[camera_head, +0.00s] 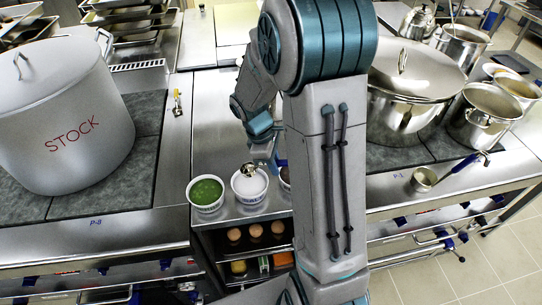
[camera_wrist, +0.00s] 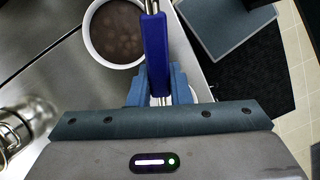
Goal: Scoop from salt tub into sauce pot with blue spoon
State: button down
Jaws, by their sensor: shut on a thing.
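My gripper (camera_wrist: 160,88) is shut on the blue handle of the blue spoon (camera_wrist: 155,50) in the wrist view. In the head view my gripper (camera_head: 264,154) is partly hidden by my arm, and the metal spoon bowl (camera_head: 250,170) is over the white salt tub (camera_head: 247,200). The bowl overlaps the white contents; I cannot tell whether it touches them or holds any. The salt tub stands on the steel counter, between a tub of green stuff and a tub mostly hidden by my arm. I cannot tell which pot at right is the sauce pot.
The green tub (camera_head: 205,192) stands close at left. A tub of brown contents (camera_wrist: 115,30) shows in the wrist view. A large STOCK pot (camera_head: 75,110) stands far left. At right are a lidded pot (camera_head: 400,118), an open pot (camera_head: 483,117) and a ladle (camera_head: 424,180).

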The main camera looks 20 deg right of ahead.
jog(key=shift+s, duration=0.15)
jog(key=b, duration=0.2)
jog(key=shift+d+f+b, duration=0.1)
jog(key=shift+f+b, duration=0.25)
jog(key=shift+b, duration=0.65)
jog(key=shift+r+b, duration=0.2)
jog(key=shift+b, duration=0.65)
jog(key=shift+f+b, duration=2.85)
jog(key=shift+f, duration=1)
jog(key=shift+w+a, duration=0.35)
jog(key=shift+a, duration=0.2)
jog(key=shift+r, duration=0.15)
